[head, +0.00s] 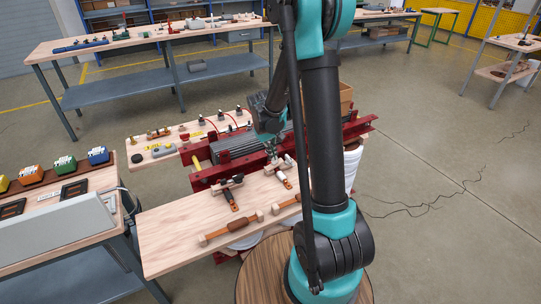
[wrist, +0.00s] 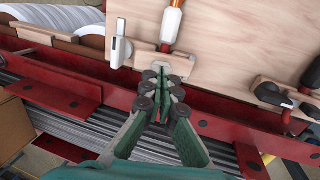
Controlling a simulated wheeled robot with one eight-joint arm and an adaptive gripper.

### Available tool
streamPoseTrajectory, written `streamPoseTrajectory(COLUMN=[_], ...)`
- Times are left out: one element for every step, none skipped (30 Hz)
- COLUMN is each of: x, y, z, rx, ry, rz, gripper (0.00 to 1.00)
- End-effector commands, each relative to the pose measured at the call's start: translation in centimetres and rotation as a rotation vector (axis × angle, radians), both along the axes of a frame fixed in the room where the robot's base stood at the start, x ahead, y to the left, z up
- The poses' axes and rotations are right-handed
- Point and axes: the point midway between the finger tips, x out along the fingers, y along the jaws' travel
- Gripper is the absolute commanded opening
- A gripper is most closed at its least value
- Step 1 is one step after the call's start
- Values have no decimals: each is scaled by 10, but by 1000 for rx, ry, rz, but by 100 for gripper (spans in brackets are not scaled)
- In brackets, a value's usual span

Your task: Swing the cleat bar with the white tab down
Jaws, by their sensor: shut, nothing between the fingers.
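The cleat with the white tab (wrist: 121,43) is on the wooden board, upper left of centre in the wrist view. Its pale wooden bar (wrist: 150,59) runs right from the tab across the lower part of a tool with a white collar and orange handle (wrist: 171,22). In the head view this tool (head: 284,180) lies near the board's far edge, right of the black-tab cleat (head: 228,184). My gripper (wrist: 166,80) is shut and empty, its fingertips just below the bar at the board's edge. Whether they touch it I cannot tell. In the head view my arm partly hides this area.
The black-tab cleat (wrist: 273,95) holds another tool at right in the wrist view. The wooden board (head: 170,235) also bears brown-handled tools (head: 232,228).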

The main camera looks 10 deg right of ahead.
Motion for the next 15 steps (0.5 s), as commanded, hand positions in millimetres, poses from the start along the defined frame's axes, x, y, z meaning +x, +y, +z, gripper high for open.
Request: streamPoseTrajectory(x=[1, 2, 2, 3, 3, 3, 3, 4, 4, 4, 4, 4, 5, 5, 5], y=[-4, -6, -7, -8, -9, -9, -9, -10, -11, -12, -12, -13, -13, -14, -14], z=[-1, -2, -2, -3, -4, -5, -5, -6, -6, -7, -7, -8, -8, -8, -9], rx=[31, 50, 74, 90, 102, 97, 97, 96, 96, 96, 96, 95, 95, 95, 95], ry=[10, 16, 24, 29, 33, 32, 32, 32, 32, 32, 32, 32, 32, 32, 32], rz=[-5, -6, -4, -5, -3, 0, 0, 1, 1, 0, 0, 0, 0, 0, 0], gripper=[0, 0, 0, 0, 0, 0, 0, 0, 0, 0, 0, 0, 0, 0, 0])
